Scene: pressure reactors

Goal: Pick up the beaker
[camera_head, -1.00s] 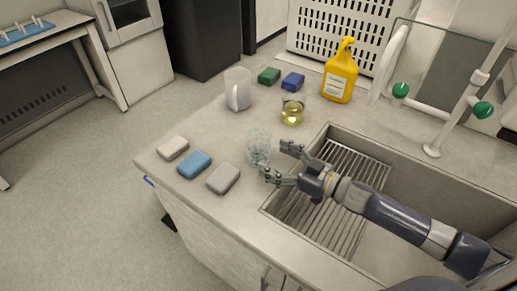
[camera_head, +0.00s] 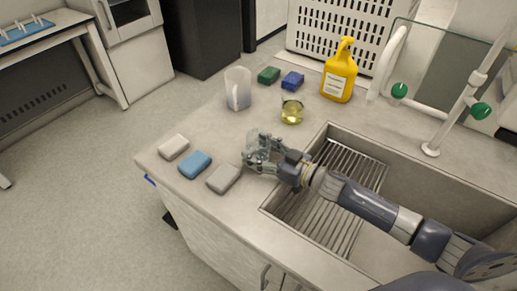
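A clear, empty-looking glass vessel, likely the beaker (camera_head: 257,145), stands on the counter left of the sink, partly hidden by my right gripper. My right gripper (camera_head: 249,151) reaches in from the right, with its fingers around the glass on its near and far sides. Whether the fingers press on the glass cannot be made out. A second small glass beaker with yellow liquid (camera_head: 291,112) stands behind, away from the gripper. My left gripper is not in view.
A grey sponge (camera_head: 223,178), blue sponge (camera_head: 195,164) and pale sponge (camera_head: 173,147) lie near the counter's left edge. The sink (camera_head: 405,180) is right.

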